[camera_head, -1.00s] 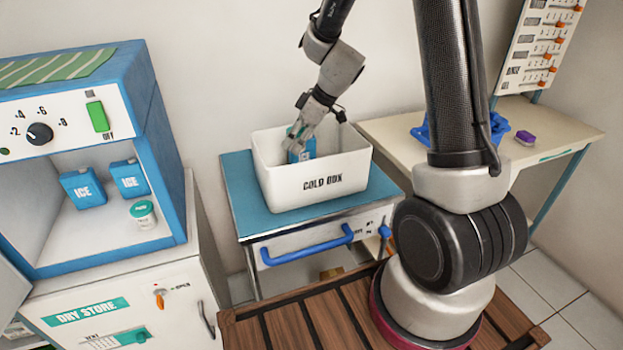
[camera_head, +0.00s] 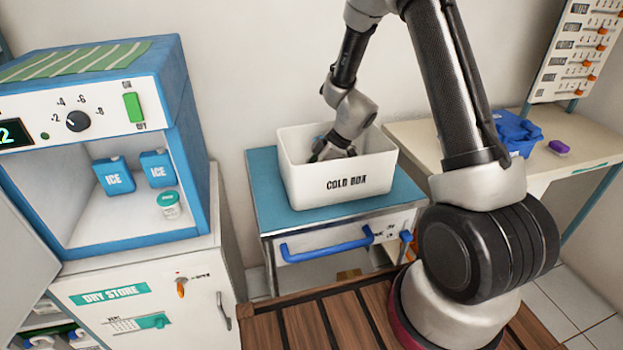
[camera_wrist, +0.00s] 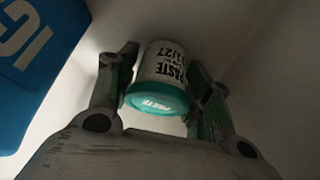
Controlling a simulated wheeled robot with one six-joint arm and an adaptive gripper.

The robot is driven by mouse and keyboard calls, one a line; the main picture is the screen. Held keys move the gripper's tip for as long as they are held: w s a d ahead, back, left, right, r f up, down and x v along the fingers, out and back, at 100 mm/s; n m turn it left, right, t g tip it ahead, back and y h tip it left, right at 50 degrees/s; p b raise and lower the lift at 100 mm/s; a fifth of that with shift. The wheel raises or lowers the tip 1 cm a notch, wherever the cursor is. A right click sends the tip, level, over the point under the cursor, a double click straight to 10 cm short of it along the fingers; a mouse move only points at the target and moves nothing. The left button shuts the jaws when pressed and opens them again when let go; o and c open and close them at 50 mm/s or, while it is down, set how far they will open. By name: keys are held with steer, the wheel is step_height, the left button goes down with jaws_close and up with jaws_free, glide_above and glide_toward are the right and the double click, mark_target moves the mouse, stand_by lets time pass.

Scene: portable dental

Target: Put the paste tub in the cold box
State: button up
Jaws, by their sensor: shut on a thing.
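The paste tub (camera_wrist: 158,75), white with a teal lid marked PASTE, is between my gripper's fingers in the wrist view. Its lid faces my palm. My gripper (camera_wrist: 163,72) is shut on it. In the head view my gripper (camera_head: 333,156) reaches down inside the white cold box (camera_head: 305,185). The box's front wall and my fingers hide the tub there. Whether the tub touches the box floor is not clear. A blue ice pack (camera_wrist: 35,50) lies beside the tub inside the box.
The cold box stands on a blue-topped cart (camera_head: 265,190). At left, an open blue cabinet (camera_head: 110,235) holds two ice packs (camera_head: 114,176) and another teal-lidded tub (camera_head: 168,205). A side table at right carries a blue item (camera_head: 518,133) and a purple block (camera_head: 559,147).

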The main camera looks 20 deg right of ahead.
steer(key=shift+f, duration=0.1)
steer(key=o, duration=0.7)
steer(key=shift+o, duration=0.2)
steer(key=v, duration=1.2)
